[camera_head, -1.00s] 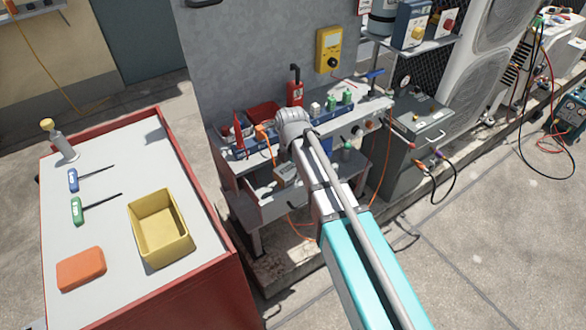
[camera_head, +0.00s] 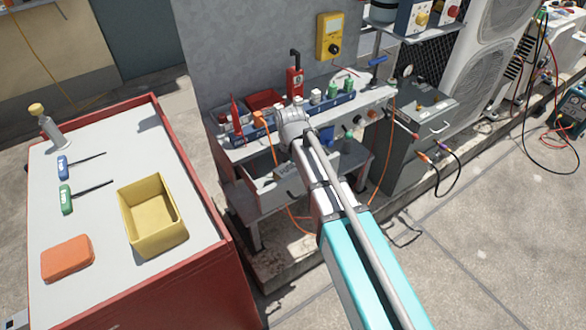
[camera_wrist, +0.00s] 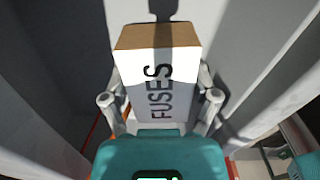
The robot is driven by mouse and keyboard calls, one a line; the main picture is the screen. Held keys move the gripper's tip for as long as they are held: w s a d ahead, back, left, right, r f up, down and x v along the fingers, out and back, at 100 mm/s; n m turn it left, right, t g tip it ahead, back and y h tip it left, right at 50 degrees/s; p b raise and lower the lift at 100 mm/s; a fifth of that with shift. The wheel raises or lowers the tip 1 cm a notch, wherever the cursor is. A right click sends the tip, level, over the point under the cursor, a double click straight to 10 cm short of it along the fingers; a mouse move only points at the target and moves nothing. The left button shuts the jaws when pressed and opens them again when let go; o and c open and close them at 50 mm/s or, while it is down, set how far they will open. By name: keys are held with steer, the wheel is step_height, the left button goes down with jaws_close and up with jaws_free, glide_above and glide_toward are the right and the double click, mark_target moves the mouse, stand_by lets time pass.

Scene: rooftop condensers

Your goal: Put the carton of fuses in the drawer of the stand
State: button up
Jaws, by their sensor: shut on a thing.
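The carton of fuses (camera_wrist: 158,85) is a white box with a brown end and the dark word FUSES. In the wrist view my gripper (camera_wrist: 160,108) is shut on it, one finger at each side.
The stand's top holds a blue rail, a red canister (camera_head: 294,84) and small bottles. An orange cable (camera_head: 378,170) hangs at its front. At left, a red cart (camera_head: 195,283) bears a yellow bin (camera_head: 153,217), an orange box (camera_head: 67,257) and screwdrivers.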

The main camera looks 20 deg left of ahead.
mark_target(291, 166)
steer(key=o, duration=1)
steer(key=shift+r, duration=0.1)
step_height(291, 166, up, 9)
steer(key=p, duration=0.9)
steer(key=shift+r+p, duration=0.2)
steer(key=shift+p, duration=0.1)
steer(key=shift+r+p, duration=0.3)
steer(key=shift+p, duration=0.05)
